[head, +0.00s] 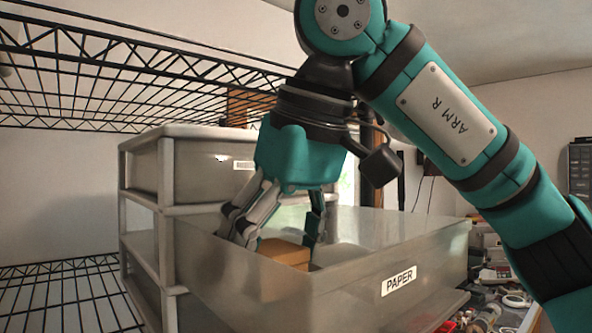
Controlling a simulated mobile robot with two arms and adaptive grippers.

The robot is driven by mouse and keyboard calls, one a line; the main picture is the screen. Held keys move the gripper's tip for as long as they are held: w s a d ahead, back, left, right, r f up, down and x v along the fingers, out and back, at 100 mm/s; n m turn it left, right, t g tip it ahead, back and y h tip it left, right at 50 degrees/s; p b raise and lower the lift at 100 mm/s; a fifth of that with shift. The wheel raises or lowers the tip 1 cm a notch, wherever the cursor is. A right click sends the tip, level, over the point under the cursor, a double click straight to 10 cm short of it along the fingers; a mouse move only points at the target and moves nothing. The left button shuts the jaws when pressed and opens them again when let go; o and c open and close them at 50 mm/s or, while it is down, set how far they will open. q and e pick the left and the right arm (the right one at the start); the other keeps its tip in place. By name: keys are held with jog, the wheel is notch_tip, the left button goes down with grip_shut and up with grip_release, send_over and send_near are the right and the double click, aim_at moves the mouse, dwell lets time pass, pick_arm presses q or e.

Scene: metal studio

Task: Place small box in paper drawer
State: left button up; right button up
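The small box (285,253) is brown and sits low inside the open paper drawer. The drawer's near wall hides its lower part. The paper drawer (420,256) is grey and see-through, pulled out, with a white PAPER label on its front. My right gripper (280,240) reaches down into the drawer from above. Its fingers are spread wide, one on each side of the box. A small gap shows between the left finger and the box; the right finger is close to the box's right edge, and I cannot tell if it touches. My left gripper is not in view.
The drawer belongs to a stacked drawer unit (167,210) with a shut drawer (200,165) above. A black wire shelf (130,70) hangs above and behind, another (65,300) lies lower left. Cluttered small items (495,300) lie at lower right.

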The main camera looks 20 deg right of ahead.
jog(key=v, duration=1.1)
jog(key=shift+r, duration=0.2)
jog(key=shift+s, duration=0.15)
dwell(0.7)
